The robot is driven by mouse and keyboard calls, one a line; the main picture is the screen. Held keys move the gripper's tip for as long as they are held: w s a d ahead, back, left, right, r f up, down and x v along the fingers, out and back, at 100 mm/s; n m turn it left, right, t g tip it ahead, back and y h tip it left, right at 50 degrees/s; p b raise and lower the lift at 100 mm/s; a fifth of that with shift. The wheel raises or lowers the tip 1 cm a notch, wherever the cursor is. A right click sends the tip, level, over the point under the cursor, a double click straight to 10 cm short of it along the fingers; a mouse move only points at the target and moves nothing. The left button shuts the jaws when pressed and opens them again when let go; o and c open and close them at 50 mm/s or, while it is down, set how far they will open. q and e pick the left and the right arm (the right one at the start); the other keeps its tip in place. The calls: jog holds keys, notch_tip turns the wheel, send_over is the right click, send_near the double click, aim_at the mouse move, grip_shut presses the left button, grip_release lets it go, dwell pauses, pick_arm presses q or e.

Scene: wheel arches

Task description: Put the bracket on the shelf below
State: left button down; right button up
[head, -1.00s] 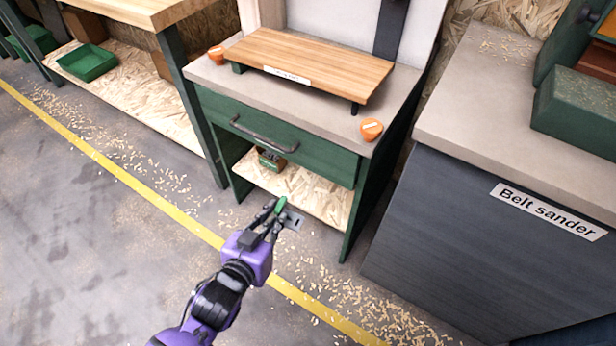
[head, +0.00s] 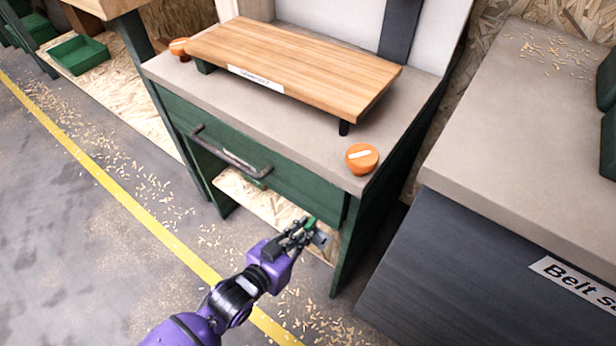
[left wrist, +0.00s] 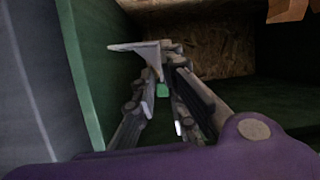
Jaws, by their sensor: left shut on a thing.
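The bracket is a small grey metal piece (head: 320,239) held at the fingertips of my left gripper (head: 302,232). It also shows as a grey angled plate in the left wrist view (left wrist: 138,47). My left gripper (left wrist: 165,75) is shut on it, with a bit of green between the fingers. The lower shelf is a chipboard panel (head: 262,203) under the green drawer (head: 280,180). In the head view the gripper is at the front opening, near the right leg. In the left wrist view the bracket is close to the green side panel (left wrist: 97,70). My right gripper is not in view.
The workbench has a drawer handle (head: 228,156) sticking out above the opening and a green right leg (head: 350,245). Orange knobs (head: 362,158) and a raised wooden board (head: 295,65) are on top. The belt sander cabinet (head: 450,270) stands to the right.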

pick_arm(q)
jog(key=shift+n, duration=0.4)
jog(key=w+f+b, duration=0.3)
jog(key=w, duration=0.1)
jog(key=w+f+b, duration=0.3)
jog(key=w, duration=0.2)
jog(key=w+f+b, duration=0.3)
jog(key=w+b, duration=0.1)
jog(key=shift+w+d+f, duration=0.2)
jog(key=f, duration=0.1)
jog(key=f+b, duration=0.2)
jog(key=shift+w+f, duration=0.2)
jog(key=shift+w, duration=0.05)
jog(key=shift+f, duration=0.2)
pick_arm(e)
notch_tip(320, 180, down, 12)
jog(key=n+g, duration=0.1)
pick_arm(q)
jog(key=shift+r, duration=0.1)
jog(key=c, duration=1.8)
grip_release()
jog(key=p+v, duration=0.4)
jog(key=v, duration=0.8)
jog(key=shift+p, duration=0.4)
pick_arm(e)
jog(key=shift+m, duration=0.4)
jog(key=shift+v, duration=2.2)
